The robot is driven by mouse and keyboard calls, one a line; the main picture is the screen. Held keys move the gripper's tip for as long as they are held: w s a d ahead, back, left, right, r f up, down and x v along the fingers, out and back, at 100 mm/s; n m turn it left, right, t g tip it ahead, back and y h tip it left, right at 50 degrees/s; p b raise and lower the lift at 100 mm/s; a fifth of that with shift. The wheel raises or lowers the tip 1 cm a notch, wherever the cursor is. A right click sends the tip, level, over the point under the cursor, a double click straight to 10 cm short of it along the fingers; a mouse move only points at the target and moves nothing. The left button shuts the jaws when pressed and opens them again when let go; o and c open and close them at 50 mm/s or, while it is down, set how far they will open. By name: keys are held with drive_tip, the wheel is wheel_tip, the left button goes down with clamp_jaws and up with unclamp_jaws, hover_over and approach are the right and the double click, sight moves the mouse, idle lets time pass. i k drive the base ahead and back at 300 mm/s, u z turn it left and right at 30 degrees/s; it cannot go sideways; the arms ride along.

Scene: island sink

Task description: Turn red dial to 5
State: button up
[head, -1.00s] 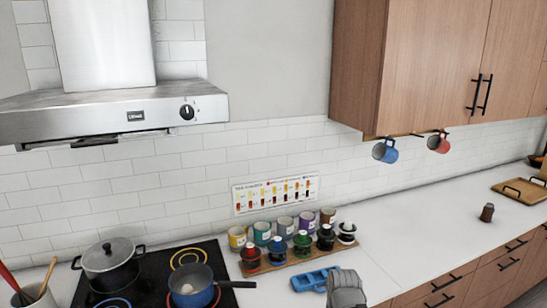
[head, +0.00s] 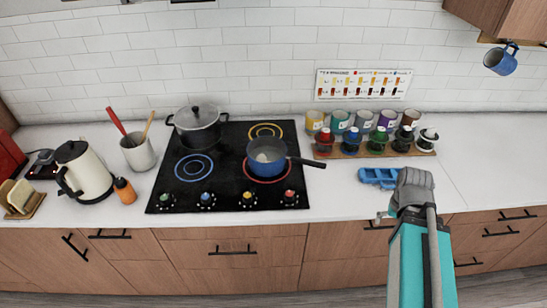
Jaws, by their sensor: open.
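The black cooktop (head: 228,160) has a row of dials along its front edge. The rightmost dial (head: 289,195) has a red top and is the red one; the number it points to is too small to read. My teal and grey arm rises at the lower right, over the counter's front edge. My gripper (head: 379,217) is mostly hidden by the arm; only a small grey part shows at its left. It is open, right of the red dial and well apart from it.
A blue pan (head: 268,157) sits on the red-ringed burner, its black handle pointing right. A black pot (head: 197,130) stands at the back left. The counter (head: 335,200) between dial and arm is clear.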

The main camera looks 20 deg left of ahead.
sight(289, 195)
drive_tip(key=u, duration=0.95)
